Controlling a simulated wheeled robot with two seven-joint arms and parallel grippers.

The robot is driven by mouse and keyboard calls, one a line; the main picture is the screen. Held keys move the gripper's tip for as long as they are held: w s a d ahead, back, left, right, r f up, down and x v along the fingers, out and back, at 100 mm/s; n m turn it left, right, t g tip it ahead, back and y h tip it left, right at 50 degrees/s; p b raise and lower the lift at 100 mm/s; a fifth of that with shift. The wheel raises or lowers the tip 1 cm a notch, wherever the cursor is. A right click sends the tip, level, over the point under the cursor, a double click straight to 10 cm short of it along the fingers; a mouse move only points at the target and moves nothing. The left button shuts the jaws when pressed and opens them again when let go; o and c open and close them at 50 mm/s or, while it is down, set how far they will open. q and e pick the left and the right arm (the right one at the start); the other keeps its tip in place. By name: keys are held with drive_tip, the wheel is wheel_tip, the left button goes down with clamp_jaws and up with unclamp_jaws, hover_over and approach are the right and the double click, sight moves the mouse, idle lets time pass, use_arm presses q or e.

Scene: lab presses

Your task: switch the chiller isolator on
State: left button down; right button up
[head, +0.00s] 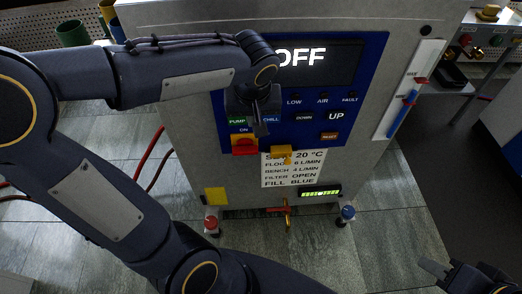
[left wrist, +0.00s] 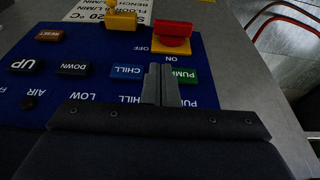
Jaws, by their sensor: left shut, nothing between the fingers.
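The isolator is a red rotary knob (head: 245,146) on a yellow plate, low on the left of the chiller's blue panel (head: 375,55). ON is printed above it. The red grip lies crosswise. In the left wrist view the knob (left wrist: 172,32) appears upside down, with OFF and ON lettering beside it. My left gripper (head: 262,127) is shut and empty in front of the panel. Its fingertips (left wrist: 158,72) show between the CHILL and PUMP buttons, apart from the knob. The large display (head: 302,57) reads OFF. My right gripper (head: 440,270) is at the bottom right, partly cut off, away from the panel.
The green PUMP button (head: 237,121) and blue CHILL button (left wrist: 127,71) flank my left fingers. DOWN (head: 304,118), UP (head: 336,116) and RESET (head: 329,136) buttons are further right. Red hoses (head: 150,155) hang at left.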

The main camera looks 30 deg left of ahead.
use_arm(q)
drive_tip(key=b, duration=0.4)
approach(253, 149)
drive_tip(key=x, duration=0.5)
drive_tip(key=shift+w+a, duration=0.1)
drive_tip(key=shift+w, duration=0.1)
drive_tip(key=shift+f, duration=0.75)
